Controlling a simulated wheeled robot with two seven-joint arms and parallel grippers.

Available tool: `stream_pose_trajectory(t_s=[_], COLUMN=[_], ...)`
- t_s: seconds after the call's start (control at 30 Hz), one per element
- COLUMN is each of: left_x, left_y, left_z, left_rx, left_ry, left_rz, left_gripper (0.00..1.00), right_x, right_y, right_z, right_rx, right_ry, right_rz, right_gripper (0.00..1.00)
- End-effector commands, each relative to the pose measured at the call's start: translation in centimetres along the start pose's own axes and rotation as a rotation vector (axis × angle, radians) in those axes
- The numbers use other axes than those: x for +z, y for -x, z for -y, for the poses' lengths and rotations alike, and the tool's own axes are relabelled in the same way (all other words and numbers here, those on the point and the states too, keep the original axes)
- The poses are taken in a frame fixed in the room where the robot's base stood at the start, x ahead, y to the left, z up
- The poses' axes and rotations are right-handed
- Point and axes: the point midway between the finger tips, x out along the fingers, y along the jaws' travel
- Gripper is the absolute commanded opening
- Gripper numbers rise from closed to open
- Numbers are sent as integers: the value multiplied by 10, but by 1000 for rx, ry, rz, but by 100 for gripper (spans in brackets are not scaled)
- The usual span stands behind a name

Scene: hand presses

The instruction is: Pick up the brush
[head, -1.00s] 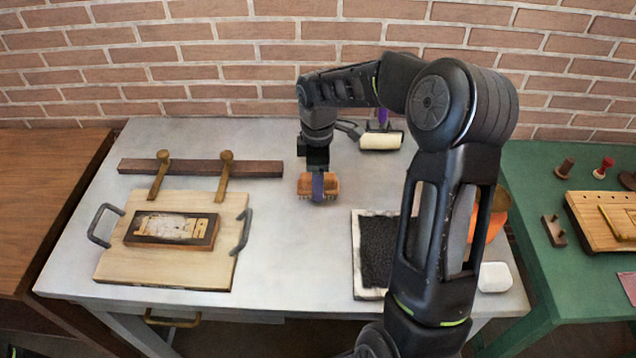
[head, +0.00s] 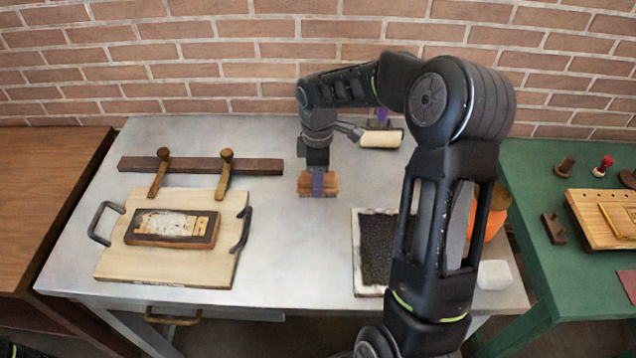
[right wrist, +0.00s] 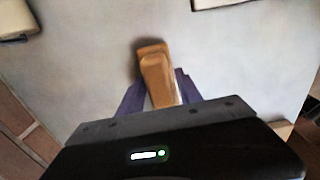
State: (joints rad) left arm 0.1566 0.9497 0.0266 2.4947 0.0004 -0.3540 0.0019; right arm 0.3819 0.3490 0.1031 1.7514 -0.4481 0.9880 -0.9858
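The brush (head: 304,184), a small orange-brown wooden block, is at the back middle of the grey table. My right gripper (head: 318,184) points down at it, with a purple finger across its near face. In the right wrist view the brush (right wrist: 158,75) lies between the two purple fingers of my right gripper (right wrist: 158,92), which close in against its sides. A dark shadow lies beside it on the table. I cannot tell how far its underside is from the tabletop. My left gripper is not in view.
A white roller (head: 381,138) lies behind and right of the brush. A framed black pad (head: 367,211) is in front, partly hidden by my arm. A board with handles (head: 119,253) and a dark bar (head: 260,167) are left. The table between is clear.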

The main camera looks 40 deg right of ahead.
Motion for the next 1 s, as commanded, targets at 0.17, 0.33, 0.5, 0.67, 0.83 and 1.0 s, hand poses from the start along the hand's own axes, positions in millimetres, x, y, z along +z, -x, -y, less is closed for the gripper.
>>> stream_pose_trajectory(t_s=[0.17,0.33,0.5,0.67,0.83,1.0], left_x=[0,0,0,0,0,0], left_y=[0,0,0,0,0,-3], left_z=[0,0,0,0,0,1], left_rx=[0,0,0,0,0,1], left_ry=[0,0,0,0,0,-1], left_rz=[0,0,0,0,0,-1], left_gripper=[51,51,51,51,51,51], right_x=[0,0,0,0,0,-1], right_y=[0,0,0,0,3,21], right_z=[0,0,0,0,0,-1], right_rx=[0,0,0,0,2,6], right_ry=[0,0,0,0,0,-1], right_rz=[0,0,0,0,-1,-2], right_gripper=[26,12,0,0,0,0])
